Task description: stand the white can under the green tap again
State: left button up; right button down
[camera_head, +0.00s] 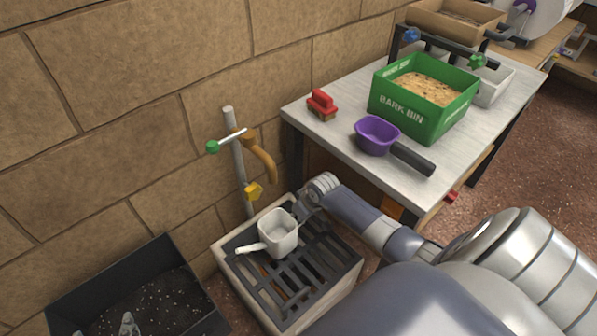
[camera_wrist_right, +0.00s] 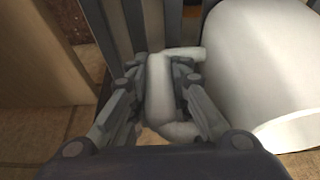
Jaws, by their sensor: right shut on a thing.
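The white can (camera_head: 278,232) is upright over the dark grate of the basin (camera_head: 345,278), its spout pointing left. I cannot tell whether its base touches the grate. The tap's orange-brown outlet (camera_head: 264,163), with a green knob (camera_head: 212,147), is on a grey pipe above and slightly left of the can. My right gripper (camera_head: 308,203) is at the can's right side. In the right wrist view, my right gripper (camera_wrist_right: 157,88) is shut on the handle of the white can (camera_wrist_right: 262,70). My left gripper does not show.
A black box of dark soil (camera_head: 160,300) stands left of the basin. A grey table (camera_head: 450,150) on the right bears a green bark bin (camera_head: 412,119), a purple scoop (camera_head: 376,135) and a red brush (camera_head: 321,103). A brick wall (camera_head: 130,100) is close behind.

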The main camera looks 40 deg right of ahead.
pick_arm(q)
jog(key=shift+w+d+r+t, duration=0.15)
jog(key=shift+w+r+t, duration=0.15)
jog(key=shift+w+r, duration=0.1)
pick_arm(e)
jog(key=shift+f, duration=0.1)
jog(key=shift+f, duration=0.15)
jog(key=c, duration=1.5)
grip_release()
